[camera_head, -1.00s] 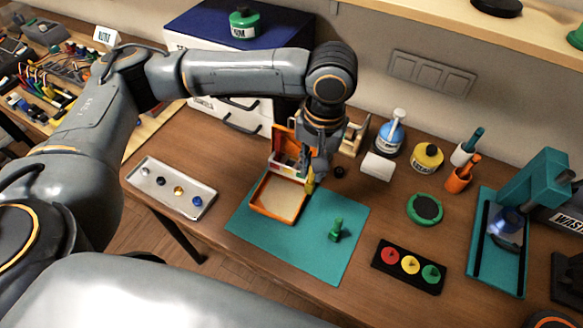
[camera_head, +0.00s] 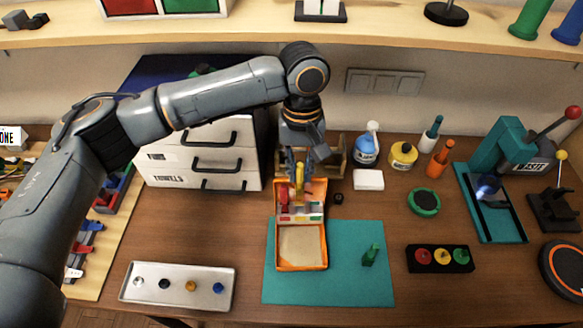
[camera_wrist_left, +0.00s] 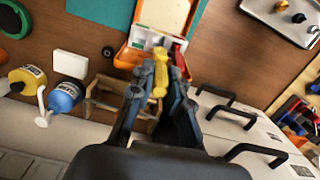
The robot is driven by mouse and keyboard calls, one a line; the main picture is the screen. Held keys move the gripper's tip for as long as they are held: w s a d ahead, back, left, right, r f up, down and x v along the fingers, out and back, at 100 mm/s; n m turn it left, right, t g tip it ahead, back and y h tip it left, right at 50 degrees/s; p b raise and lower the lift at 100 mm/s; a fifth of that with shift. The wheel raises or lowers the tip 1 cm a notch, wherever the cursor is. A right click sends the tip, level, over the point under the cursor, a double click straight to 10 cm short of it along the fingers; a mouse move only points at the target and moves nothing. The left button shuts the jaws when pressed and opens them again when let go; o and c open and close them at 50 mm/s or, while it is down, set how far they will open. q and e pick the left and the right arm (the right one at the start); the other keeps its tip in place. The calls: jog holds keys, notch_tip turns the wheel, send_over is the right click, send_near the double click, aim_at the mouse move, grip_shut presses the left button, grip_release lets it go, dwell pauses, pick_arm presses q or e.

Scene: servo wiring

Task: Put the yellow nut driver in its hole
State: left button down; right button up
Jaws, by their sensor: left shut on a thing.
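The yellow nut driver (camera_head: 299,181) is held in my left gripper (camera_head: 297,170), whose fingers are shut on it. It also shows between the fingers in the left wrist view (camera_wrist_left: 160,75). It is in front of the wooden rack (camera_head: 335,158), over the back part of the open orange case (camera_head: 301,267). A red piece (camera_head: 283,197) shows close beside it, also in the left wrist view (camera_wrist_left: 179,55). The green driver (camera_head: 370,256) stands on the teal mat (camera_head: 330,290). Whether the yellow driver touches the case, and its hole, I cannot tell. My right gripper is not in view.
A black block with red, yellow and green discs (camera_head: 441,258) lies right of the mat. A metal tray (camera_head: 178,303) is at the front left. Bottles (camera_head: 366,150) and a white block (camera_head: 368,180) are at the back right.

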aim_at(302, 182)
pick_arm(q)
jog(key=shift+d, duration=0.25)
jog(key=shift+a+r+p, duration=0.1)
jog(key=shift+r+p, duration=0.15)
jog(key=shift+p, duration=0.65)
jog(key=shift+s+f, duration=0.15)
jog(key=shift+f, duration=2.15)
jog(key=shift+p, duration=0.6)
